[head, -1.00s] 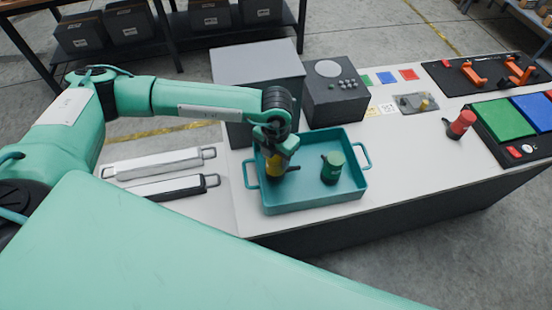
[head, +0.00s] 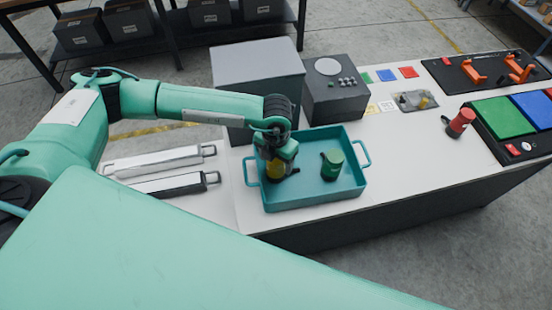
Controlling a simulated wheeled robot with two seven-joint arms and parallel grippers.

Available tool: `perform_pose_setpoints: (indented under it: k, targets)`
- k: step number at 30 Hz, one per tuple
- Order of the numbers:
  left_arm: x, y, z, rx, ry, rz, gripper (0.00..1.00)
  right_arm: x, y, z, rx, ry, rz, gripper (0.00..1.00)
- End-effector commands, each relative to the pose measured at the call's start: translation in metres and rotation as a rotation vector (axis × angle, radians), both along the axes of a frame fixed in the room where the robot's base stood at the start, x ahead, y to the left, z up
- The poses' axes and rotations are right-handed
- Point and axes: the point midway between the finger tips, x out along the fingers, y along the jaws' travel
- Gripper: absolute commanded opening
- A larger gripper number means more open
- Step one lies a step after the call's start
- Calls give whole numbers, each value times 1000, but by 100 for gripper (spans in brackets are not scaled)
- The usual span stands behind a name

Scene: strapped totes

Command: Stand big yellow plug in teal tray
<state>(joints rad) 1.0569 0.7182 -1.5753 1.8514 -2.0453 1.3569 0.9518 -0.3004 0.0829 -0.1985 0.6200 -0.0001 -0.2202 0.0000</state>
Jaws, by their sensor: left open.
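The teal tray (head: 322,198) sits on the white bench with a handle at each end. The big yellow plug (head: 273,169) is in the left part of the tray and looks upright. Its upper part is hidden by my left gripper (head: 281,168), which is open and pointing down at the plug, with a dark finger showing on its right side. I cannot tell whether the fingers touch the plug. A green plug (head: 331,166) stands apart in the right half of the tray. My right gripper is not in view.
Grey boxes (head: 256,68) stand behind the tray. Two long handled bars (head: 160,161) lie to its left. A red plug (head: 460,123) stands at the right near green and blue panels (head: 502,117). The bench between tray and red plug is clear.

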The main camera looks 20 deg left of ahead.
Motion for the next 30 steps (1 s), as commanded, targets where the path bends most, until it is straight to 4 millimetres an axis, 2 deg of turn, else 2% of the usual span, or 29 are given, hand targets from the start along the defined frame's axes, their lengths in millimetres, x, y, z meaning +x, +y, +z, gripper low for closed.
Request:
perform_pose_setpoints:
  k: [2,5,12,18,24,30]
  targets:
    - [0,0,5,0,-1,0,69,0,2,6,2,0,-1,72]
    - [1,0,15,-2,-4,0,69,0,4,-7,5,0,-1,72]
    - [1,0,68,-2,-6,-1,69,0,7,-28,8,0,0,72]
    - [1,0,104,-2,-3,-1,69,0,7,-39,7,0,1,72]
    - [0,0,121,0,-1,-2,69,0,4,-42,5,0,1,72]
    - [0,0,123,0,0,-1,69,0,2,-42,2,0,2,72]
